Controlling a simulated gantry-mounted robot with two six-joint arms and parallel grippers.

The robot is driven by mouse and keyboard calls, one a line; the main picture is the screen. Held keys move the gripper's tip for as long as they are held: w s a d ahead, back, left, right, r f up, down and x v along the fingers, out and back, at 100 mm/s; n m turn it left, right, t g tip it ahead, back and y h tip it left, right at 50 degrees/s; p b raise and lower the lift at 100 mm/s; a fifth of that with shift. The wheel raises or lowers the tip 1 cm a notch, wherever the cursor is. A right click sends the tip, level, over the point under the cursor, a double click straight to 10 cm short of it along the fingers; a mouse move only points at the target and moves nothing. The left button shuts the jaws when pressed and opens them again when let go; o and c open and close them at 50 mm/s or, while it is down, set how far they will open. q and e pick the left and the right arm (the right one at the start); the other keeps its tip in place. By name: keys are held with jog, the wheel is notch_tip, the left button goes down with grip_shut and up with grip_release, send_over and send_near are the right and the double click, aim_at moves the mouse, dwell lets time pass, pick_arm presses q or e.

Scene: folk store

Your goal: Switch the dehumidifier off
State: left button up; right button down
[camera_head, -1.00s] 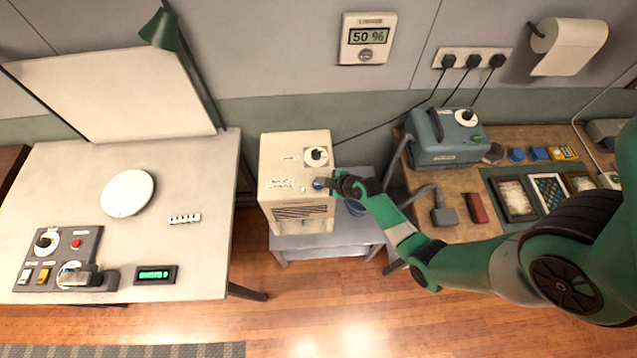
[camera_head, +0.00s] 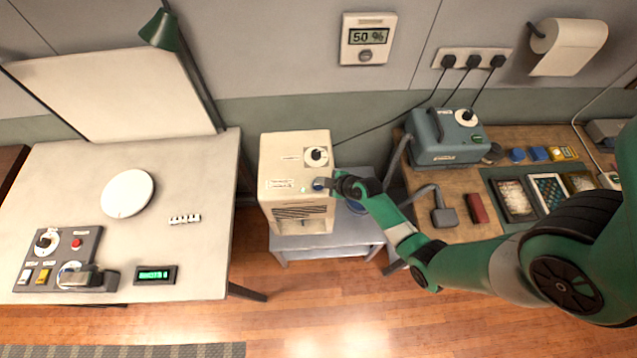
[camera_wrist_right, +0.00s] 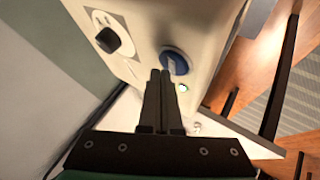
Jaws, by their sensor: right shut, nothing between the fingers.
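The dehumidifier (camera_head: 285,222) is a cream box on a low grey table, with a slatted grille low on its front. It has a dark dial (camera_head: 316,156) and a blue round button (camera_head: 318,184). My left gripper is not in view.
A grey-blue machine (camera_head: 445,140) stands on the wooden bench to the right. A wall display (camera_head: 367,38) reads 50 %. A white table (camera_head: 210,260) with a control panel (camera_head: 85,243) stands on the left. The floor in front of the dehumidifier is clear.

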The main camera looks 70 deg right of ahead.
jog(key=shift+f, duration=0.15)
jog(key=shift+f+b, duration=0.4)
jog(key=shift+b, duration=0.15)
jog(key=shift+r, duration=0.15)
jog(key=shift+r+p, duration=0.35)
jog(key=shift+p, duration=0.05)
notch_tip(320, 180, up, 6)
jog(key=p, duration=0.5)
jog(key=shift+r+p, duration=0.1)
jog(key=shift+p, duration=0.2)
